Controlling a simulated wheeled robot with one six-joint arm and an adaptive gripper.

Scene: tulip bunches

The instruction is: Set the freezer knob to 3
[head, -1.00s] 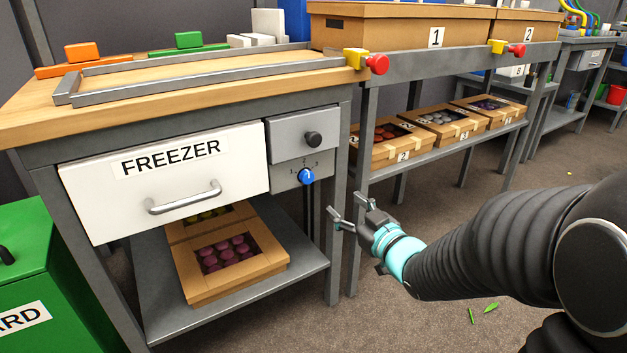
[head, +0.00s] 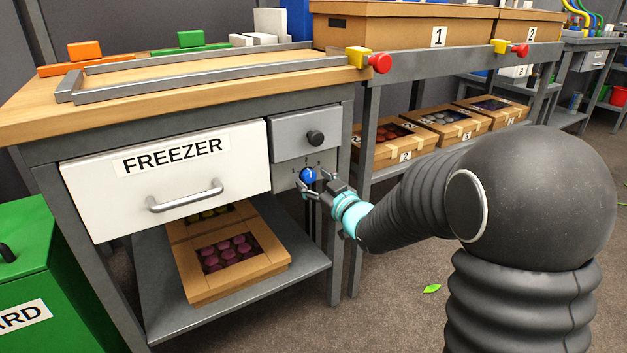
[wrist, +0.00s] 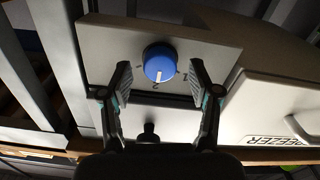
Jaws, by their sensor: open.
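The blue freezer knob (head: 308,175) sits on the grey panel (head: 285,180) right of the white drawer labelled FREEZER (head: 165,178). It also shows in the wrist view (wrist: 159,63), with a white pointer mark and small dial marks around it. In the head view the marks are too small to read surely. My gripper (head: 312,192) is open in front of the knob. In the wrist view its two fingers (wrist: 158,84) stand on either side of the knob, with a gap on both sides. The knob is not gripped.
A black round handle (head: 315,138) is on the small grey drawer above the knob. A table leg (head: 340,230) stands close on the right. A shelf below holds a box of pink items (head: 235,262). A green bin (head: 40,270) is at left.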

